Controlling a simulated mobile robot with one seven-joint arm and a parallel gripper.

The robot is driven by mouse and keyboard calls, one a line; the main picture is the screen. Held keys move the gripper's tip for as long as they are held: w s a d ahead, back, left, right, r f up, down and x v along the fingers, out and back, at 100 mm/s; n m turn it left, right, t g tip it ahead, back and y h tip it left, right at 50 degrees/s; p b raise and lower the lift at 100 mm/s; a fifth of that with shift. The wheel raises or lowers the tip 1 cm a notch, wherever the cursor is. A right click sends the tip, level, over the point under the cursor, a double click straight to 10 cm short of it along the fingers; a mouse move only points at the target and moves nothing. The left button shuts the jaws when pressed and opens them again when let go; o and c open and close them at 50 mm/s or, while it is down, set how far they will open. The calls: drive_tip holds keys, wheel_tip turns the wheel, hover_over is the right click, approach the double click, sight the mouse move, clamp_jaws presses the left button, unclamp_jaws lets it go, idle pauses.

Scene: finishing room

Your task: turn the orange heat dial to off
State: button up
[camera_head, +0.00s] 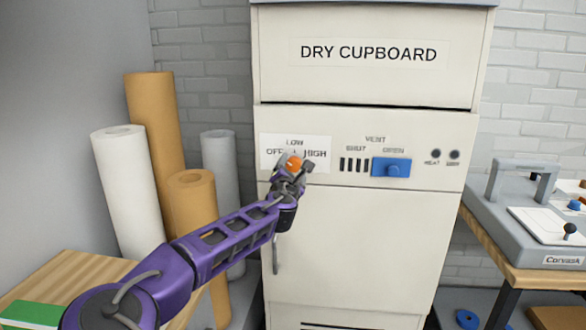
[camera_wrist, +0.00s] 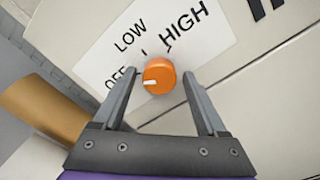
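The orange heat dial (camera_wrist: 159,76) is a round knob on a white label in the wrist view. The label is printed OFF, LOW and HIGH and appears tilted there. The dial's white mark points left, close to the word OFF and slightly below it. My gripper (camera_wrist: 162,74) is open, with one finger on each side of the dial and small gaps visible; contact cannot be told. In the head view the dial (camera_head: 292,163) shows at my gripper (camera_head: 297,166), which partly covers the lower label.
The dry cupboard (camera_head: 375,85) has a blue vent slider (camera_head: 391,168) at OPEN, right of the dial. Paper rolls (camera_head: 128,190) stand at left. A grey machine (camera_head: 520,220) sits on a bench at right. A green book (camera_head: 32,314) lies at lower left.

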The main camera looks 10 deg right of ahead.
drive_tip(key=shift+o, duration=0.2)
drive_tip(key=v, duration=1.7)
drive_tip(key=shift+s+p, duration=0.25)
drive_tip(key=shift+p, duration=0.15)
